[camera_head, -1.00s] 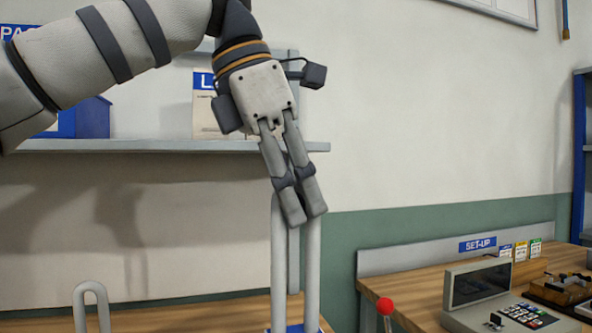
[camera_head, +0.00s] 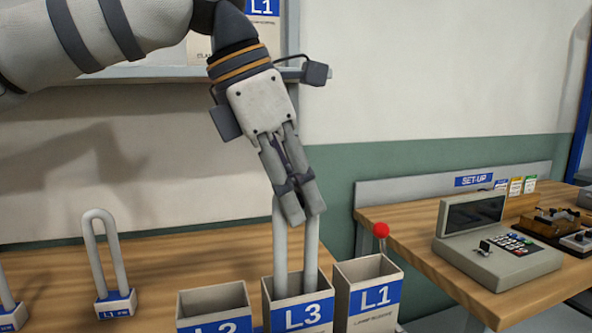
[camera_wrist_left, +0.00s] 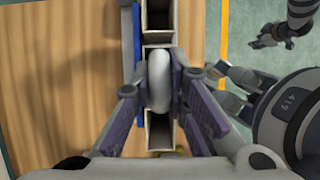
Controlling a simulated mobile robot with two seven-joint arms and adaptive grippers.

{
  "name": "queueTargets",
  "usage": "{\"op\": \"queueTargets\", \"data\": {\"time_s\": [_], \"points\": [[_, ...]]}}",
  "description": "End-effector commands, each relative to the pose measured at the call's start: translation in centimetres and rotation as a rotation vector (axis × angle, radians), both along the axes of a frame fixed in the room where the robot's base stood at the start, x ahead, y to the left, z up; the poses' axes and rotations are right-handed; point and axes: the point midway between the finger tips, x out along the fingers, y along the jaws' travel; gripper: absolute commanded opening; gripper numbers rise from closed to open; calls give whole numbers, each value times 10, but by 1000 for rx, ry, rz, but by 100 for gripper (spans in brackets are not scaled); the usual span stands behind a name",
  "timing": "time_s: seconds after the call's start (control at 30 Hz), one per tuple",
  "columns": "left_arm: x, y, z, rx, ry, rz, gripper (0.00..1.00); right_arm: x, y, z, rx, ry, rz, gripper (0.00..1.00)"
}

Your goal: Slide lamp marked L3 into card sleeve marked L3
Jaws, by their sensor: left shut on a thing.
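The U-shaped grey lamp (camera_head: 281,250) stands upright, its lower part inside the open top of the middle card sleeve marked L3 (camera_head: 303,316). Its base and any mark on it are hidden by the sleeve walls. My left gripper (camera_head: 303,217) is shut on the top of the lamp, above the sleeve. In the left wrist view the lamp's top (camera_wrist_left: 160,80) shows between the fingers, in line with the row of sleeves. My right gripper (camera_wrist_left: 270,38) shows small at the upper right of that view, away from the sleeves; its jaw state is unclear.
Sleeve L2 (camera_head: 213,327) and sleeve L1 (camera_head: 368,300) flank L3 closely, both with open tops. Another lamp marked L1 (camera_head: 118,305) stands on the wooden bench at left, with part of another at the edge. A set-up table (camera_head: 400,218) with a grey keypad device (camera_head: 500,255) is at right.

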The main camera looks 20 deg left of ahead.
Motion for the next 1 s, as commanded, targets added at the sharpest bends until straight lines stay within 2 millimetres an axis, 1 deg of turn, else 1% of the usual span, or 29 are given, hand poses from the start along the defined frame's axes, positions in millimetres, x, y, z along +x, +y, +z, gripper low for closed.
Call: {"op": "queueTargets", "data": {"time_s": [0.7,0.83,1.0], "points": [[0,0,-64,0,0,1,0,0,0,0,0,0,0,33],[0,0,-72,0,0,1,0,0,0,0,0,0,0,33],[0,0,-76,-1,-1,0,0,0,0,0,0,0,0,33]]}}
